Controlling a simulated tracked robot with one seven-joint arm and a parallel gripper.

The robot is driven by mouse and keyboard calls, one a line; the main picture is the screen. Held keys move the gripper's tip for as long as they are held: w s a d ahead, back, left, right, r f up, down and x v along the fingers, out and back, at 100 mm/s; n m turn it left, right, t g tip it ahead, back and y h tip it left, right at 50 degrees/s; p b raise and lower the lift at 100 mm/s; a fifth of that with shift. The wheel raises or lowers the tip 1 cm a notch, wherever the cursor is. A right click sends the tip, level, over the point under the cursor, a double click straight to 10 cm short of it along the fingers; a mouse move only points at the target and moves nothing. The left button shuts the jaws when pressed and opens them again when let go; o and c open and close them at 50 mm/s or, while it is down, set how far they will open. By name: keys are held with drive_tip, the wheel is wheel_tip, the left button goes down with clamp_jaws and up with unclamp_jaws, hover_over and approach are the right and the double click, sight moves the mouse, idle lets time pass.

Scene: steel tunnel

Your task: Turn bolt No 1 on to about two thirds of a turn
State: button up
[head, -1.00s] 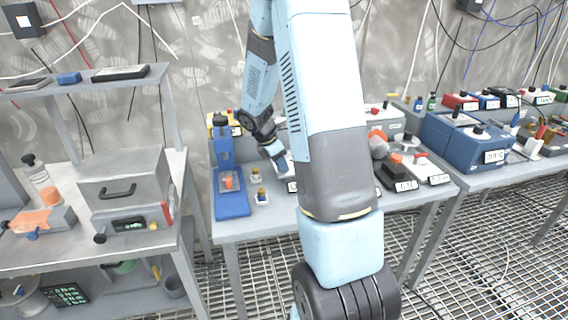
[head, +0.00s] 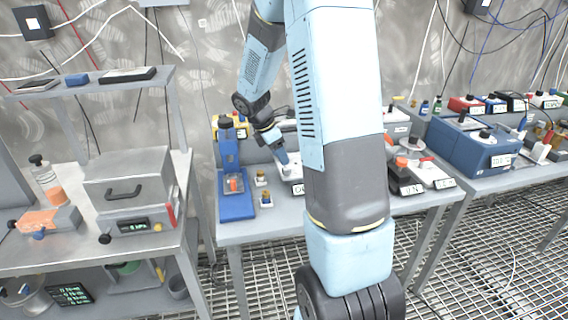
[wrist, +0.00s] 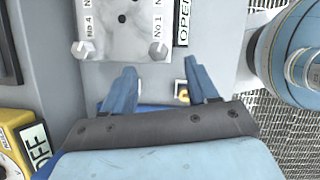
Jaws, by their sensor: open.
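In the wrist view a pale marbled plate (wrist: 115,22) carries bolt No 1 (wrist: 158,50) at its lower right corner, with its label beside it. Another bolt (wrist: 78,48), labelled No 4, sits at the lower left corner. My gripper (wrist: 160,66) is open and empty, its blue fingers spread. Bolt No 1 lies just beyond the gap between the fingertips, apart from both. In the head view my gripper (head: 280,155) is at the table behind my arm, which hides part of the plate's surroundings.
A yellow box (wrist: 14,143) with an OFF sign is at lower left. In the head view a blue stand (head: 237,206) and small brass-topped pieces (head: 266,199) are left of my gripper. Tables with boxes flank it.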

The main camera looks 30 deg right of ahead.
drive_tip(key=v, duration=0.7)
drive_tip(key=shift+r, duration=0.25)
drive_tip(key=n+y, duration=0.3)
drive_tip(key=y, duration=0.1)
hover_over(287, 167)
drive_tip(key=shift+y, duration=0.3)
wheel_tip(287, 167, down, 13)
drive_tip(key=shift+s+a+r, duration=0.1)
drive_tip(key=shift+s, duration=0.05)
idle(0.3)
drive_tip(key=shift+c, duration=0.4)
drive_tip(key=c, duration=1)
